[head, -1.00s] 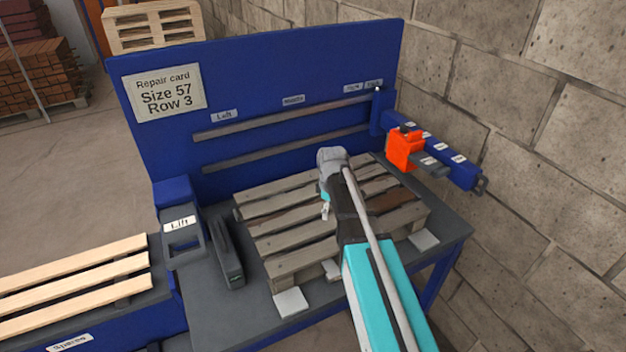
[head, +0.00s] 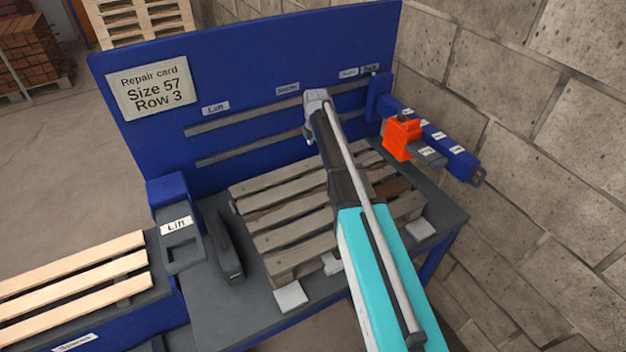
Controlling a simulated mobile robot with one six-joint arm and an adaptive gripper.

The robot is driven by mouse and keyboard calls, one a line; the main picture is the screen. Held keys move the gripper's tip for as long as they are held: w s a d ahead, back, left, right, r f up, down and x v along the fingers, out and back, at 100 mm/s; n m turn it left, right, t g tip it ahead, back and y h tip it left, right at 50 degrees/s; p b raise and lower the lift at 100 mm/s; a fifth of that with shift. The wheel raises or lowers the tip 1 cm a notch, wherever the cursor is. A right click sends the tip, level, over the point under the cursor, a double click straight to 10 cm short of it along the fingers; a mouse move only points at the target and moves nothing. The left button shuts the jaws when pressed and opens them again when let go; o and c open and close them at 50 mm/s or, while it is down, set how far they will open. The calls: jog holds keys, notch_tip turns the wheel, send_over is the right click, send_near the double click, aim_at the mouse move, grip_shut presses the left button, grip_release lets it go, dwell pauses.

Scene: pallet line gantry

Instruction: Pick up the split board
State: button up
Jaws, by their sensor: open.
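A worn grey pallet (head: 290,250) lies on the bench, with several deck boards running left to right. One board has a darker brown stretch (head: 393,187) just right of my arm, which may be the split board; I cannot make out the split itself. My arm crosses in front of the pallet and hides the middle of several boards. My gripper (head: 310,137) is at the arm's far end, above the pallet's back edge and in front of the blue panel. It is small and mostly hidden by the wrist. It is open, with no board seen in it.
A blue back panel (head: 240,75) with slotted rails and a "Size 57 Row 3" card (head: 150,90) stands behind. An orange clamp-like tool (head: 402,138) is on the blue rail at right. A "Lift" unit (head: 178,240) and pale spare boards (head: 75,285) are left.

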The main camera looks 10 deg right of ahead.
jog(key=shift+a, duration=0.1)
jog(key=b, duration=0.9)
send_over(315, 179)
notch_tip(315, 179, down, 9)
jog(key=shift+s+r, duration=0.15)
jog(key=shift+r, duration=0.05)
jog(key=shift+f, duration=0.1)
jog(key=shift+f+b, duration=2.45)
jog(key=shift+f, duration=0.05)
jog(key=c, duration=1.1)
jog(key=shift+o, duration=0.2)
jog(key=shift+w+r, duration=0.2)
